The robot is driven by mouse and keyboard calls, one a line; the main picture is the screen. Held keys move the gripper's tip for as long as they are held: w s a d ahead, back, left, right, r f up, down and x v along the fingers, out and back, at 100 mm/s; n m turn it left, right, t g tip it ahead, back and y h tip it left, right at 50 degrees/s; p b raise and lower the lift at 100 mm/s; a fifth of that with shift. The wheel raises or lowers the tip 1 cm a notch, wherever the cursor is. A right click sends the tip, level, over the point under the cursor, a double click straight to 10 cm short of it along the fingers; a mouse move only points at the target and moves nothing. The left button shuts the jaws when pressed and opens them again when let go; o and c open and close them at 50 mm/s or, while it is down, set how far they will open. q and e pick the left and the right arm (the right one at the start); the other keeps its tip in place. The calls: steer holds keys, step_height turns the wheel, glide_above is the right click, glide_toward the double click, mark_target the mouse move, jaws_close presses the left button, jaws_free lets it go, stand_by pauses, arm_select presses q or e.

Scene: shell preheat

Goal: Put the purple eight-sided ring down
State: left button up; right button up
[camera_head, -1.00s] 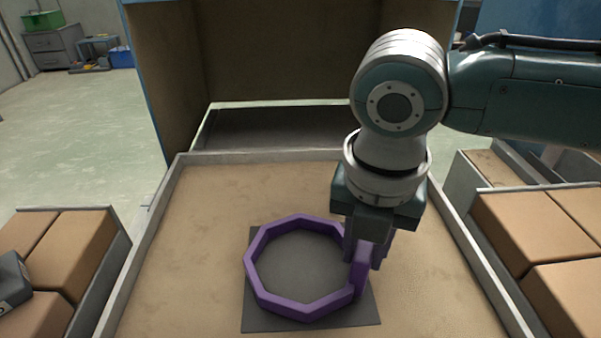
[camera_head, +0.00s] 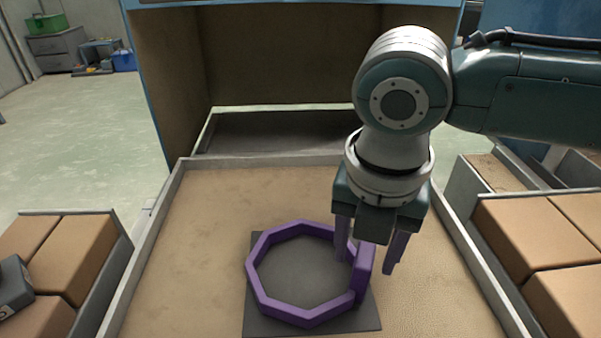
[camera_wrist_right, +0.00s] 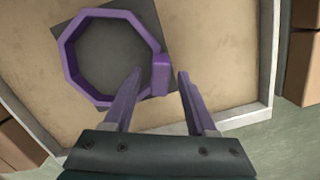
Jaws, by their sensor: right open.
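The purple eight-sided ring (camera_head: 262,288) lies flat on a dark square plate (camera_head: 262,325) in the shallow tray. A raised purple block stands on its right side. My right gripper (camera_head: 368,264) is open, its two purple fingers on either side of the ring's block and apart from each other. In the right wrist view the ring (camera_wrist_right: 72,72) shows whole, with its block near the left finger of the open right gripper (camera_wrist_right: 160,75). I cannot tell whether a finger still touches the block. A dark piece at the left edge may be part of my left arm; its gripper is not seen.
The tray rim (camera_head: 140,235) surrounds the work surface, with bare room left and behind the ring. Brown boxes stand in bins at left (camera_head: 72,255) and right (camera_head: 535,230). A large open chamber (camera_head: 300,60) stands behind the tray.

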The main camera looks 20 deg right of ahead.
step_height(320, 180, up, 11)
steer(key=p, duration=0.3)
steer(key=s+a+f+m+t+y, duration=0.1)
steer(key=s+a+f+m+y, duration=0.25)
steer(key=s+a+m, duration=0.5)
steer(key=s+d+f+m+t+h, duration=0.1)
steer(key=s+d+m, duration=0.6)
steer(key=m, duration=1.1)
steer(key=d+h, duration=0.1)
steer(key=d, duration=0.2)
steer(key=shift+s+f+t, duration=0.25)
steer(key=shift+f+t, duration=0.05)
steer(key=shift+f, duration=0.05)
steer(key=shift+h, duration=0.25)
